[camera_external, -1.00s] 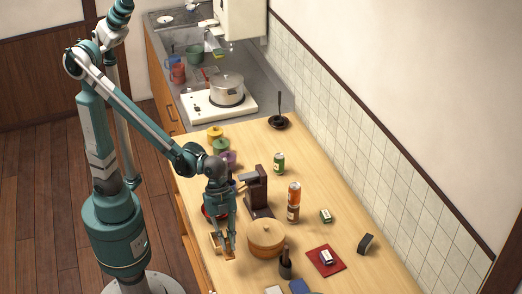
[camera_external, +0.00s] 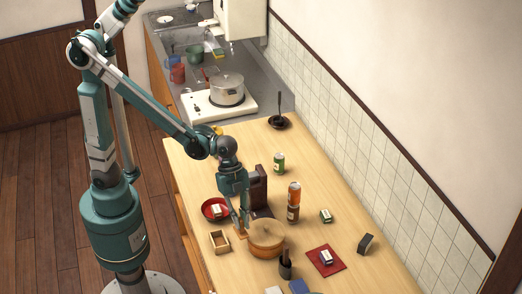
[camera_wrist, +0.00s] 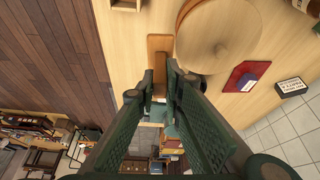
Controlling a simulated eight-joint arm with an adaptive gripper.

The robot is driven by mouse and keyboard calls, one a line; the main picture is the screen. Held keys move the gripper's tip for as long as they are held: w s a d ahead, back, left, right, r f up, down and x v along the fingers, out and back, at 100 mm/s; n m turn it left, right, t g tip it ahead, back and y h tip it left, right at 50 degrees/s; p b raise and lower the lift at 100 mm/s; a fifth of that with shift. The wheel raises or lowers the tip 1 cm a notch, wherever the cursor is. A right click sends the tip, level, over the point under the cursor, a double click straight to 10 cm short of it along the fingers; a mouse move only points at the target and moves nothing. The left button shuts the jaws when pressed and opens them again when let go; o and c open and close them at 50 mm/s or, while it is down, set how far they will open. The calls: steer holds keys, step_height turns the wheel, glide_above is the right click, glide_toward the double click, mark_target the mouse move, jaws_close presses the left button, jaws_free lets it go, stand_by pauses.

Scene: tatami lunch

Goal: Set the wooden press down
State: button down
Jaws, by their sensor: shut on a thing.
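The wooden press, a small brown flat piece, is between my fingertips in the wrist view (camera_wrist: 159,48). It also shows low beside the round tub in the external view (camera_external: 239,234). My gripper (camera_external: 241,222) is shut on it, and the fingers (camera_wrist: 161,83) point down toward the table. I cannot tell whether the press touches the table. The small open wooden box (camera_external: 219,242) stands just left of the press, apart from it.
The round wooden tub (camera_external: 266,240) stands close on the right. A red bowl (camera_external: 215,209) with a small item is behind left. A dark upright stand (camera_external: 258,188) is behind the gripper.

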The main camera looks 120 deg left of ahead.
steer(key=s+a+r+n+p, duration=0.1)
steer(key=s+a+r+p, duration=0.1)
steer(key=a, duration=0.8)
steer(key=s+a+r+n+p, duration=0.1)
steer(key=a+r+p, duration=0.3)
steer(key=a, duration=0.6)
steer(key=s+a+r+n+y+p, duration=0.1)
steer(key=a+r+p, duration=0.3)
steer(key=a, duration=0.6)
steer(key=shift+s+a+t+p, duration=0.4)
steer(key=shift+s+p, duration=0.45)
steer(key=shift+p, duration=0.45)
steer(key=s+a+f+b, duration=0.2)
steer(key=s+a+f, duration=0.2)
steer(key=a, duration=0.5)
steer(key=s+a+f+b, duration=0.2)
steer(key=s+a+f, duration=0.2)
steer(key=a, duration=0.5)
steer(key=s+a+f+b, duration=0.2)
steer(key=s+a+f, duration=0.3)
steer(key=a, duration=0.4)
steer(key=shift+s+b, duration=0.4)
steer(key=shift+s, duration=0.25)
step_height(320, 180, down, 6)
steer(key=shift+d+f, duration=0.1)
steer(key=shift+f+b, duration=0.3)
steer(key=shift+f, duration=1.6)
